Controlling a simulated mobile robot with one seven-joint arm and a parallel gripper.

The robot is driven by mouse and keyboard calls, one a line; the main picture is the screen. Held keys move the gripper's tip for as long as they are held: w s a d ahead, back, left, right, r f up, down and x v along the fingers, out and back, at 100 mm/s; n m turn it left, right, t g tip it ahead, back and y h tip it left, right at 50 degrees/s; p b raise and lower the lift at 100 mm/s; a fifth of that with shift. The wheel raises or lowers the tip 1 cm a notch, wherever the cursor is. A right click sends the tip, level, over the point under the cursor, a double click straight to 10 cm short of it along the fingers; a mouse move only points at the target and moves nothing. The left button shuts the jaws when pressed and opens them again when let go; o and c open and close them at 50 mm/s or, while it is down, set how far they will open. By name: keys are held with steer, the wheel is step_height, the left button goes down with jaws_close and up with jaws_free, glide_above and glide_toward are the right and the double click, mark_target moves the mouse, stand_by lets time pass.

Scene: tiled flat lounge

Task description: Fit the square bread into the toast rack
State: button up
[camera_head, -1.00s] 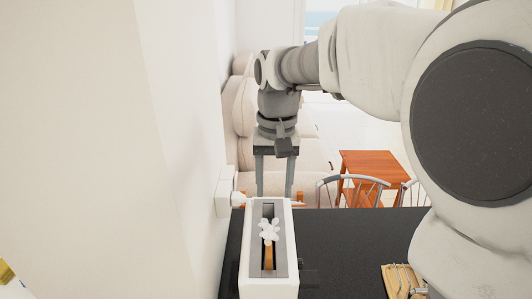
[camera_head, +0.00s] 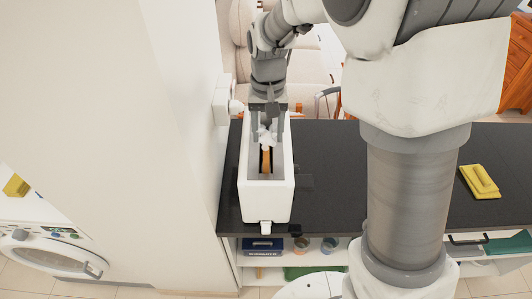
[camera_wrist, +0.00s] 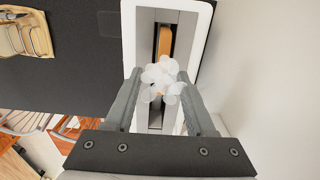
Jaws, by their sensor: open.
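The brown square bread (camera_head: 266,161) stands on edge in the slot of a white toaster (camera_head: 265,205), with only its top edge showing. It also shows in the wrist view (camera_wrist: 164,42). My gripper (camera_head: 268,136) is open over the back part of the toaster, fingers pointing down, one on each side of the slot line. In the wrist view the fingertips (camera_wrist: 158,76) are apart, and a cluster of white puffs hides what lies between them. The wooden rack (camera_wrist: 24,36) lies on the dark counter at upper left in the wrist view; it is not visible in the head view.
The black counter (camera_head: 325,170) is bare right of the toaster. A white wall with a plug (camera_head: 234,107) stands close on the toaster's left. A yellow item (camera_head: 481,181) lies at the counter's right.

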mark_target(266, 145)
steer(key=f, duration=0.5)
steer(key=shift+w+a+p, duration=0.1)
steer(key=shift+a+p, duration=0.1)
steer(key=shift+p, duration=0.2)
steer(key=shift+r, duration=0.1)
jaws_close()
